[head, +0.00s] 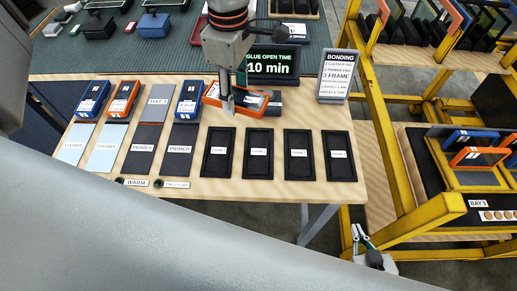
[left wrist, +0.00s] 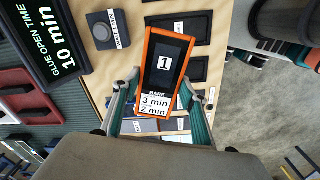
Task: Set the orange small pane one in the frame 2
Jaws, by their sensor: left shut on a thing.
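The orange small pane (left wrist: 164,62), with a dark face, a "1" label and a tag reading "BARE", is between the two green fingers of my left gripper (left wrist: 160,108), which is shut on it. In the head view my left gripper (head: 229,103) holds the orange pane (head: 254,104) at the table's back, behind the row of black frames. Frame 2, which I take as second from left (head: 258,165), lies flat and empty; its small label is hard to read. My right gripper (head: 368,240) is low, right of the table, and looks open and empty.
Cleaner (head: 108,135) and primer (head: 184,137) pads lie left of the frames. Blue (head: 92,92) and orange (head: 122,95) panes stand behind them. A timer screen (head: 273,66) and bonding sign (head: 339,75) stand at the back. A yellow trolley (head: 400,190) is right.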

